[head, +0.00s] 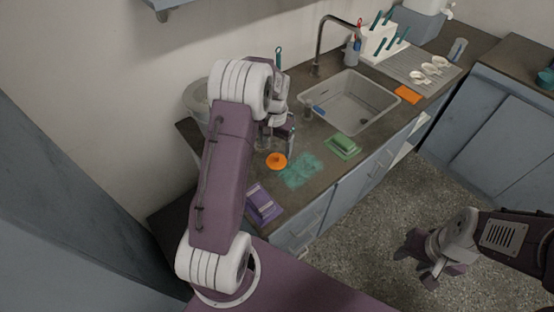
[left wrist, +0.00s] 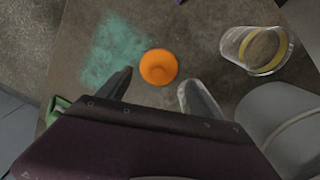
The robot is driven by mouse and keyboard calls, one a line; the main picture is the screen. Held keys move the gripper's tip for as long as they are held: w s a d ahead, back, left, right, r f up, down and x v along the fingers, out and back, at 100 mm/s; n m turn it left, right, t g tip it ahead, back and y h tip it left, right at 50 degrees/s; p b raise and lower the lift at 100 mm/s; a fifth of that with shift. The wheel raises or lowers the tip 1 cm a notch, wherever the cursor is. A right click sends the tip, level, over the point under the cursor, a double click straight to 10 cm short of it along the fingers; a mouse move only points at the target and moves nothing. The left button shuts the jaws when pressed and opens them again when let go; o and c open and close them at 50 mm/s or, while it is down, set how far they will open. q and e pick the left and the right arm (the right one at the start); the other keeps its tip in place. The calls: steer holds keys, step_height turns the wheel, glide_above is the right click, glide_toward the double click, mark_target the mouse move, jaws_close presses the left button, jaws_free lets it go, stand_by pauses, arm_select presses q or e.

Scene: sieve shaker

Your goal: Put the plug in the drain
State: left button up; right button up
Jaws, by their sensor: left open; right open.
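The orange round plug (head: 276,161) lies on the dark counter in front of the sink (head: 345,92). In the left wrist view, the plug (left wrist: 158,67) looks like a round piece with a raised rim, lying just beyond the fingertips. My left gripper (head: 287,148) hangs open above the counter near the plug; in its wrist view the open fingers (left wrist: 156,92) are spread with nothing between them. The drain (head: 334,121) seems to be the dark spot in the basin, too small to see clearly. My right gripper (head: 430,262) is open and empty over the floor.
A teal stain (head: 300,171) lies beside the plug. A green sponge (head: 342,144), a purple packet (head: 263,204) and a glass with a yellow band (left wrist: 257,50) stand around it. A tall faucet (head: 321,45) rises behind the sink; a blue item (head: 319,109) lies inside it.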

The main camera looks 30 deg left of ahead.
mark_target(276, 155)
arm_select(q)
steer(key=shift+w+f, duration=0.1)
steer(key=shift+f, duration=0.2)
step_height(276, 155, down, 4)
steer(key=shift+d, duration=0.1)
steer(key=shift+f, duration=0.3)
steer(key=c, duration=1.1)
step_height(276, 155, up, 4)
steer(key=shift+w+r, duration=0.1)
steer(key=shift+r, duration=0.05)
steer(key=w+d+r, duration=0.2)
steer(key=w, duration=0.1)
steer(key=w+d+r+p, duration=0.1)
steer(key=w+d+r, duration=0.1)
steer(key=w, duration=0.1)
steer(key=w+d+r, duration=0.2)
steer(key=w, duration=0.1)
steer(key=shift+w+r+p, duration=0.35)
steer(key=shift+w+r, duration=0.05)
